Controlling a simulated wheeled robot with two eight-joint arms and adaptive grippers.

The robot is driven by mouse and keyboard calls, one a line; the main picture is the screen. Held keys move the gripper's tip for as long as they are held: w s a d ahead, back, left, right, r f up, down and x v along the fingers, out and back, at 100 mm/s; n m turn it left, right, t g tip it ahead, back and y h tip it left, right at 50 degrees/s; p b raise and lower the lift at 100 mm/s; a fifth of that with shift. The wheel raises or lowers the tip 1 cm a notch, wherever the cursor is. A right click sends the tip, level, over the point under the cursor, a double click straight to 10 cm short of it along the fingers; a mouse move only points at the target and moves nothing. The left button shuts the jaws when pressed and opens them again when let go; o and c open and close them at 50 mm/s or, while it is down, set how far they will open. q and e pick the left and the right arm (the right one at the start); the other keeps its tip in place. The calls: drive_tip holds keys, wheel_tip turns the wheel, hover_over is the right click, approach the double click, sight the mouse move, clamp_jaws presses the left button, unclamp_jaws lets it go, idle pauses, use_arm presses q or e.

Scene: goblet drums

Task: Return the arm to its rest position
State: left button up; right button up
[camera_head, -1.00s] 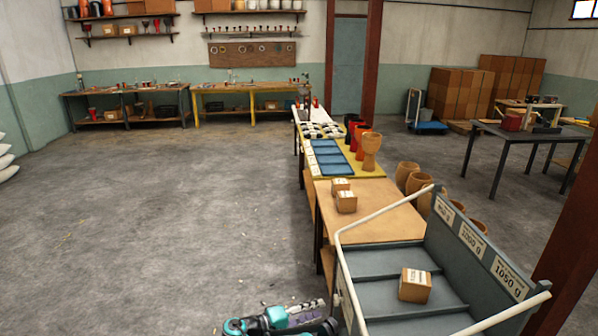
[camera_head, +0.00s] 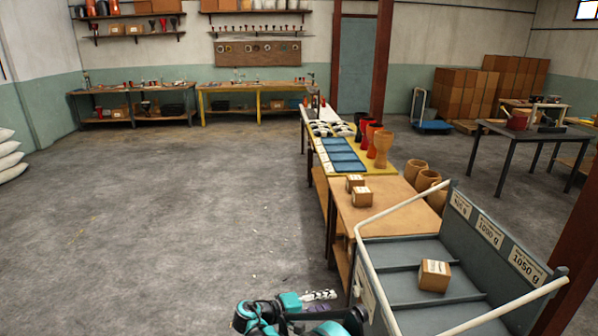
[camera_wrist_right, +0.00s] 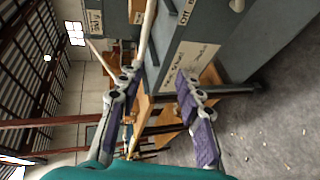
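My right arm shows at the bottom middle of the head view, teal and black, with its right gripper (camera_head: 320,301) low on the left side of the grey bin. In the right wrist view the two purple-padded fingers of the right gripper (camera_wrist_right: 158,80) are spread apart with nothing between them. The labelled bin wall and a white rail show beyond the fingers there. The gripper looks clear of the bin (camera_head: 400,251). My left gripper is not in view.
A small cardboard box (camera_head: 434,276) sits in the grey bin, which has weight labels and white rails. Behind it a wooden table (camera_head: 385,212) carries two small boxes (camera_head: 361,197). Goblet drums (camera_head: 380,150) stand farther back. The floor at left (camera_head: 180,220) is clear.

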drive_tip(key=s+d+r+m+g+y, duration=0.1)
drive_tip(key=s+d+r+g+y, duration=0.1)
drive_tip(key=s+d+r+y, duration=0.65)
drive_tip(key=s+d+m+t+y, duration=0.2)
drive_tip(key=s+m+y, duration=0.1)
drive_tip(key=s, duration=1.8)
drive_tip(key=shift+s+r+m+y, duration=0.2)
drive_tip(key=shift+m+y, duration=0.2)
drive_tip(key=shift+y, duration=0.25)
drive_tip(key=shift+f, duration=0.1)
idle(0.9)
